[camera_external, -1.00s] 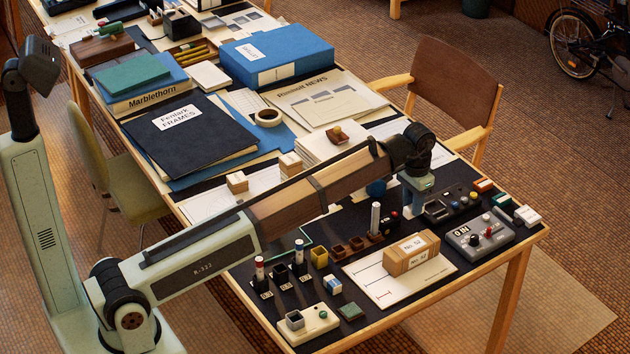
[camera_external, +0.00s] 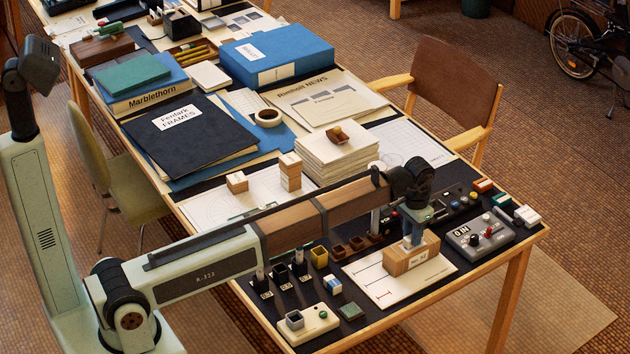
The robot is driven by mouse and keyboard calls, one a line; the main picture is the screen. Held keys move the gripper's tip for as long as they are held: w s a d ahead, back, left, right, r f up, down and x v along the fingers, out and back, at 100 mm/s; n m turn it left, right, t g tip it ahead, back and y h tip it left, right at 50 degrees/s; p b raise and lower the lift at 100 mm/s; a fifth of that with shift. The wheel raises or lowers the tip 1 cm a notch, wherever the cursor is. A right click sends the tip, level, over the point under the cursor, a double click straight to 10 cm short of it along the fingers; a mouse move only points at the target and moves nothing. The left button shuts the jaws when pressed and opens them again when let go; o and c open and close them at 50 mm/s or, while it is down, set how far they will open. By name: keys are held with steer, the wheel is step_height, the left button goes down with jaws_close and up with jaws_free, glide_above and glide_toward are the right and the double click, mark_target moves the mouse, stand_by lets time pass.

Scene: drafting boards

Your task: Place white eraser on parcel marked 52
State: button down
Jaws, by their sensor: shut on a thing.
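The parcel marked No. 52 (camera_external: 399,264) is a small brown box lying on a white sheet (camera_external: 371,279) near the front right of the table. My gripper (camera_external: 412,243) points down right over the top of the parcel and hides its top label. Its jaws are shut on a small pale thing, which I take for the white eraser; it is mostly hidden by the fingers. I cannot tell whether the held thing touches the parcel's top.
A grey control box (camera_external: 480,238) with knobs stands right of the parcel. A white-and-blue block (camera_external: 332,285), a green pad (camera_external: 351,311) and small dark cups lie to its left. A white block (camera_external: 527,215) is at the right edge. Bare sheet lies in front of the parcel.

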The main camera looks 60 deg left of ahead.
steer(key=shift+f, duration=0.15)
steer(key=c, duration=0.9)
jaws_free()
step_height(320, 180, up, 12)
